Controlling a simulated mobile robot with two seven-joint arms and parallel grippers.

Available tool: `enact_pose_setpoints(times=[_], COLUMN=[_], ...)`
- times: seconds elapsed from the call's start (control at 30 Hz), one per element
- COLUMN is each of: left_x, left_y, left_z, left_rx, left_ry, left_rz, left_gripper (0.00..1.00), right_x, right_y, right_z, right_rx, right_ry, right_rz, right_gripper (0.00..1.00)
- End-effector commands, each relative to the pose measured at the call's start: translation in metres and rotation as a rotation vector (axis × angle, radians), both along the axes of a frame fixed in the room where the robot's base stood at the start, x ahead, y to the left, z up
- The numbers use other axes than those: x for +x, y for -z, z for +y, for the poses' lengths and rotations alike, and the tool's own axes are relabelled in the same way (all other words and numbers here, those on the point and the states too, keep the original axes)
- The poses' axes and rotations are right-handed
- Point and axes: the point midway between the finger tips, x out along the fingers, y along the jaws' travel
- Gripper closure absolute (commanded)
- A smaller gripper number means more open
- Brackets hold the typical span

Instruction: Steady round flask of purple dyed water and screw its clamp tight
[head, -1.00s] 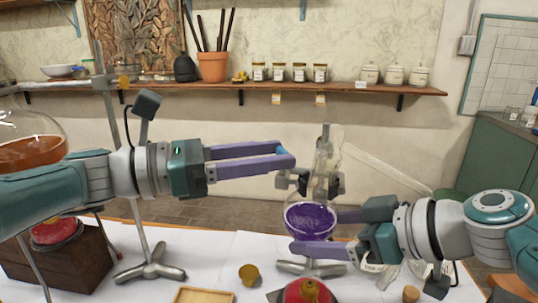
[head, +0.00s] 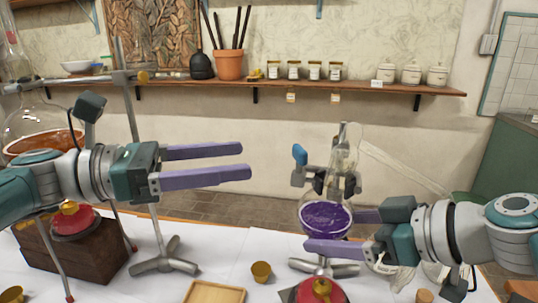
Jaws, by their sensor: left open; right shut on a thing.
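The round flask of purple dyed water (head: 326,217) hangs upright at right of centre in the head view. A dark metal clamp (head: 350,184) is around its neck, with a blue screw handle (head: 299,155) on its left side. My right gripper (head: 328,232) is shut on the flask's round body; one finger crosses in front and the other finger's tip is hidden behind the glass. My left gripper (head: 246,161) is open and empty, to the left of the blue handle and clear of it.
A stand base (head: 165,262), a yellow cup (head: 261,271), a wooden tray (head: 214,293) and a red burner (head: 320,292) are on the white-covered table. A shelf of jars (head: 430,91) runs along the wall.

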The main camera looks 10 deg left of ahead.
Motion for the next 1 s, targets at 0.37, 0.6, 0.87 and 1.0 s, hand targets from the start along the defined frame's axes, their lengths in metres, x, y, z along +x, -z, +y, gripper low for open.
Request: enact_pose_setpoints(times=[0.37,0.6,0.87,1.0], left_x=[-0.018,-0.018,-0.017,-0.022], left_y=[0.000,0.000,-0.003,-0.012], left_z=[0.038,0.039,0.025,-0.033], left_rx=[-0.002,-0.002,0.027,0.183], left_ry=[0.001,0.001,0.046,0.255], left_rz=[0.001,0.001,-0.015,-0.098], left_gripper=[0.25,0.27,0.55,0.55], right_x=[0.005,0.005,0.006,0.005], right_y=[-0.010,-0.010,-0.010,-0.010], right_z=[0.001,0.001,0.001,0.002], right_rx=[0.014,0.014,0.014,0.014], right_ry=[0.007,0.007,0.007,0.007], right_rz=[-0.018,-0.018,-0.018,-0.018], right_gripper=[0.48,0.48,0.48,0.48])
